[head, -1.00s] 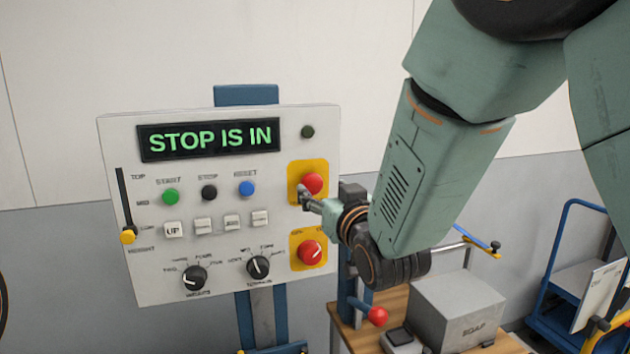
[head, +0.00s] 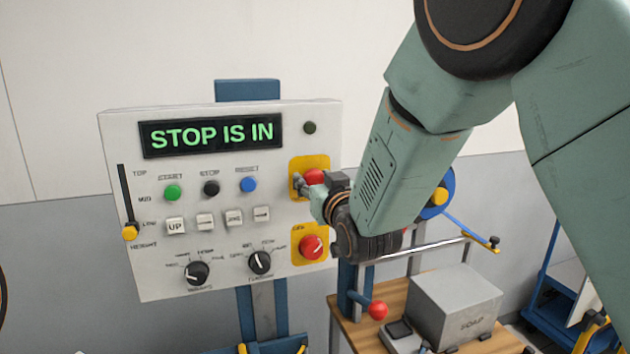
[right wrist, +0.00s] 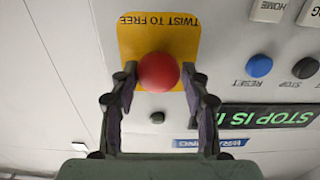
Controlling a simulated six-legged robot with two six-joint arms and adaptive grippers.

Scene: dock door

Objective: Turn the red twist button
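The red twist button (head: 314,177) sits on a yellow plate (head: 322,162) at the upper right of the panel, partly hidden by my right gripper. In the right wrist view the button (right wrist: 158,72) shows as a round red knob on a plate marked "TWIST TO FREE". My right gripper (right wrist: 159,74) is open, with one finger on each side of the button. A narrow gap seems to show on both sides, and I cannot tell whether a fingertip touches. The display (head: 212,135) reads "STOP IS IN". My left gripper is not in view.
A second red knob (head: 312,247) on a yellow plate lies just below my right gripper. Coloured buttons, white keys and two black dials fill the panel (head: 155,273). A wooden bench with a grey box (head: 455,305) and a red ball handle (head: 378,310) stands at lower right.

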